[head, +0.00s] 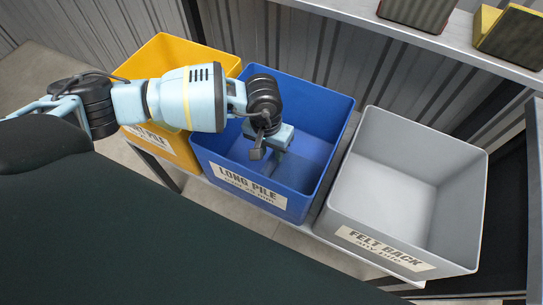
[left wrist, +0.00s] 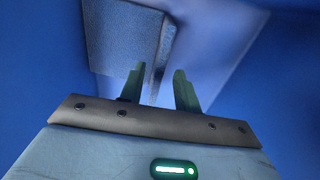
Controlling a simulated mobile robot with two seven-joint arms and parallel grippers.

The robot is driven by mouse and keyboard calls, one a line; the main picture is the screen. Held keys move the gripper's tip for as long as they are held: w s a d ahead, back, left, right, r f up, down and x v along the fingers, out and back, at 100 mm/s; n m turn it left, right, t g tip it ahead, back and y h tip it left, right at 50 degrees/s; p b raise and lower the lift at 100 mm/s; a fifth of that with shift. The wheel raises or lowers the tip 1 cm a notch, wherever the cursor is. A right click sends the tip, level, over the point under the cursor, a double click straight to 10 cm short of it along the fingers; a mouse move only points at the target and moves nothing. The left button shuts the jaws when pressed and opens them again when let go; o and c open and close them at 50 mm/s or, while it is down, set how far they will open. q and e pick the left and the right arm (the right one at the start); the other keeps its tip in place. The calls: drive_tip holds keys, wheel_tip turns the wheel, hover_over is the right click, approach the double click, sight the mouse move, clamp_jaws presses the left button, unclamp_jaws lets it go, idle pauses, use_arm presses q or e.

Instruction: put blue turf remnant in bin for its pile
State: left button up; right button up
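My left gripper (head: 279,155) reaches down inside the blue bin (head: 338,110), whose label reads LONG PILE. In the left wrist view the two green fingers (left wrist: 158,80) stand apart with a gap between them. A speckled blue-grey piece, which looks like the blue turf remnant (left wrist: 122,42), lies beyond the fingers at upper left. Its dark side edge runs down toward the gap, and the fingers do not look closed on it. In the head view the arm and gripper cover part of the bin, and I cannot clearly pick out the remnant there. My right gripper is not in view.
A yellow bin (head: 170,50) stands left of the blue one. An empty grey bin (head: 385,190) labelled FELT BACK stands to the right. A shelf (head: 440,42) holding dark blocks runs above at the back right. Bin walls surround the left gripper closely.

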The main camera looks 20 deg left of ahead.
use_arm(q)
wheel_tip(320, 180, up, 8)
drive_tip(key=shift+a+f, duration=0.15)
drive_tip(key=shift+a, duration=0.2)
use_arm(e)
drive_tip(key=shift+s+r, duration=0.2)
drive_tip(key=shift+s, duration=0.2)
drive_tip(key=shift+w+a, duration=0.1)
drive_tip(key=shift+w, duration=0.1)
